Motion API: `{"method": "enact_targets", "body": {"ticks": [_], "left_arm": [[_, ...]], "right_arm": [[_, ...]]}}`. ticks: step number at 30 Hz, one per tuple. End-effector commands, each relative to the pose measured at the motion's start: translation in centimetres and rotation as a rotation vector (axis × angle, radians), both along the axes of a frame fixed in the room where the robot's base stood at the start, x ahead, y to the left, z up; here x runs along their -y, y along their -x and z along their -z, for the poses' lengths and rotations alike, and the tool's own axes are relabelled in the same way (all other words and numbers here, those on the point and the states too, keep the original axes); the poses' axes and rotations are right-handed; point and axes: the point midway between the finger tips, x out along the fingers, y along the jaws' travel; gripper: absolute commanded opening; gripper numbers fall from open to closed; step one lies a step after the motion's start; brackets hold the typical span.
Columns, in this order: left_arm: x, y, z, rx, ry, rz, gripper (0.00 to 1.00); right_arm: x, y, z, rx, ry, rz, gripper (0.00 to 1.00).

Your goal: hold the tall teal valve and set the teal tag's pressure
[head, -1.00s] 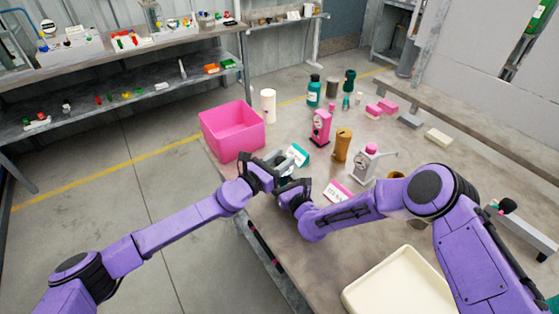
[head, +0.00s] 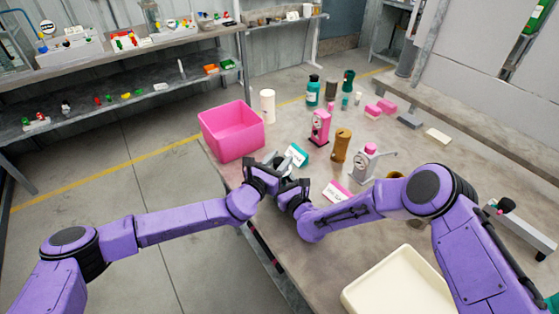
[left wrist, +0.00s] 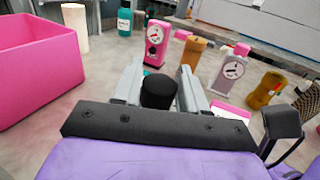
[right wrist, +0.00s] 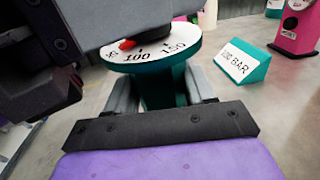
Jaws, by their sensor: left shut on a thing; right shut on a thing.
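The teal valve (right wrist: 160,82) has a white dial marked 100 and 150. A red pointer (right wrist: 127,45) shows just left of the 100. My right gripper (right wrist: 165,90) is shut around the valve's teal body below the dial. My left gripper (left wrist: 160,88) is shut on the valve's black knob (left wrist: 158,92), above the dial; its dark body covers part of the dial in the right wrist view. In the head view my left gripper (head: 275,168) and right gripper (head: 292,185) meet and mostly hide the valve. The teal tag (right wrist: 243,60) reads BAR after a number too blurred to read surely.
A pink bin (head: 232,130) stands behind left. A pink tag (head: 337,192) lies right. A cream tray (head: 400,285) sits at the front right.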

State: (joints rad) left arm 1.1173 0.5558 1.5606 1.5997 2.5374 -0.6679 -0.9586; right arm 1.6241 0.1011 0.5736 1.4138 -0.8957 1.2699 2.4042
Motion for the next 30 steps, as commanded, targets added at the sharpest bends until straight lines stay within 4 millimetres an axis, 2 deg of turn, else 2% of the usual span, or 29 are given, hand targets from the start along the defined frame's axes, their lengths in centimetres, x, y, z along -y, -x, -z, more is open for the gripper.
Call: {"method": "enact_targets", "body": {"ticks": [5,6,7,17,20,30], "left_arm": [[-0.4,-0.2,0.3,-0.002,-0.006,-0.009,0.12],[-0.5,-0.3,0.3,-0.002,-0.006,-0.01,0.55],[-0.5,-0.3,0.3,-0.002,-0.006,-0.009,0.61],[-0.5,0.2,0.2,-0.001,-0.004,-0.006,0.61],[-1.4,1.5,0.2,0.0,-0.005,-0.005,0.61],[-5.7,8.4,0.2,-0.002,-0.005,-0.007,0.61]], "right_arm": [[-0.2,0.2,0.1,-0.002,0.0,-0.006,0.07],[-0.2,0.2,0.1,-0.002,0.0,-0.006,0.07],[-0.2,0.2,0.1,-0.002,0.0,-0.005,0.07],[0.0,0.1,0.1,-0.002,0.0,0.0,0.07],[0.0,0.1,0.1,-0.002,0.0,0.0,0.07],[0.1,0.0,0.1,-0.002,0.0,0.001,0.07]]}}
